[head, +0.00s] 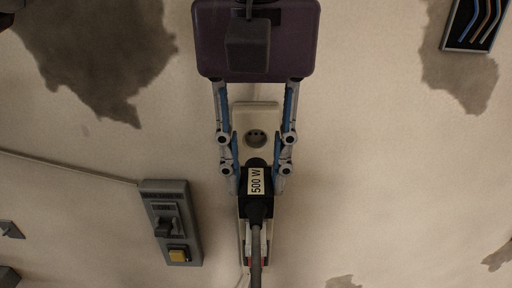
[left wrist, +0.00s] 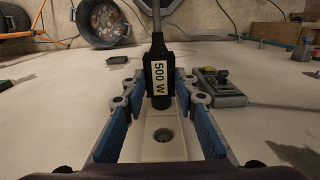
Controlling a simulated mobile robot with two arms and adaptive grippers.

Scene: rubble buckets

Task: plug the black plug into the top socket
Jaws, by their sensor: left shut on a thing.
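The black plug (head: 257,205) has a white "500 W" label and a grey cable running down from it in the head view. My left gripper (head: 258,184) reaches down from the top and is shut on the plug. The plug also shows between the fingers in the left wrist view (left wrist: 160,88). The top socket (head: 256,137) is a round recess with dark holes on a pale socket strip, empty, and shows nearer the camera in the left wrist view (left wrist: 163,135). The plug is beside it, over the strip's lower part. I cannot tell whether it touches the strip. My right gripper is out of view.
A grey switch box (head: 171,222) with a yellow button is left of the strip. A dark panel with coloured wires (head: 476,24) is at the upper right. In the left wrist view, a round bucket (left wrist: 102,22) with rubble stands far off.

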